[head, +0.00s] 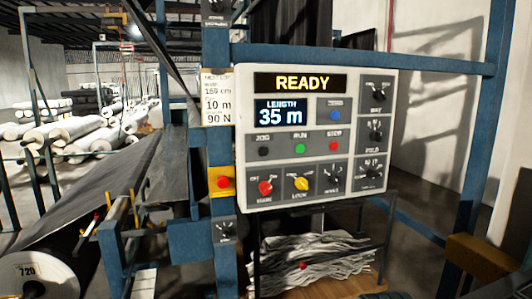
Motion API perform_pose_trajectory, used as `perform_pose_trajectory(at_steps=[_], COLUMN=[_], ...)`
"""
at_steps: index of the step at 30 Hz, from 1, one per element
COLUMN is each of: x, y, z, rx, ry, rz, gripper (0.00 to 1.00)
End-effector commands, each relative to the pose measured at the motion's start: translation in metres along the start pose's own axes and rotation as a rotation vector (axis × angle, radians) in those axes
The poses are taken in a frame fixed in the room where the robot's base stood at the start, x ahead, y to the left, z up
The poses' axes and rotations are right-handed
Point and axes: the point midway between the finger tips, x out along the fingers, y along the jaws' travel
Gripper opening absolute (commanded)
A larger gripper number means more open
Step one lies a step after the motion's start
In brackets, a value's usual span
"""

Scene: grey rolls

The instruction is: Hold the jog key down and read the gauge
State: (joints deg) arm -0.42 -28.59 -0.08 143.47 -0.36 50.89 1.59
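A pale control panel (392,110) hangs on a blue frame. The jog key (264,152) is a black round button at the left of its middle row, under the label JOG. Nothing touches it. A green RUN key (299,148) and a red STOP key (334,146) sit to its right. I cannot tell for sure which thing is the gauge. The blue length display (281,112) reads 35 m, and the top display (301,83) reads READY. A small dark dial (225,230) sits on the post at lower left, too small to read. My gripper is not in view.
Below the keys are a red knob (265,188) and a yellow knob (301,184). A red button on a yellow box (222,182) is on the post. Crumpled grey sheets (318,256) lie below the panel. A large roll marked 720 (30,273) is at lower left.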

Motion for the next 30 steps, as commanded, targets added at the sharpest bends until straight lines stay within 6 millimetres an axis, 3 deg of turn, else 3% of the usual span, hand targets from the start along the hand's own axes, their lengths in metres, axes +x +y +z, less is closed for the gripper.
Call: perform_pose_trajectory(at_steps=[12, 18, 30], x=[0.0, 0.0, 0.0], y=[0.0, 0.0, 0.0], z=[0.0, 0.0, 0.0], rx=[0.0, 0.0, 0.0], ry=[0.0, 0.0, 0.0], rz=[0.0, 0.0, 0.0], gripper=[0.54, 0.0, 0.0])
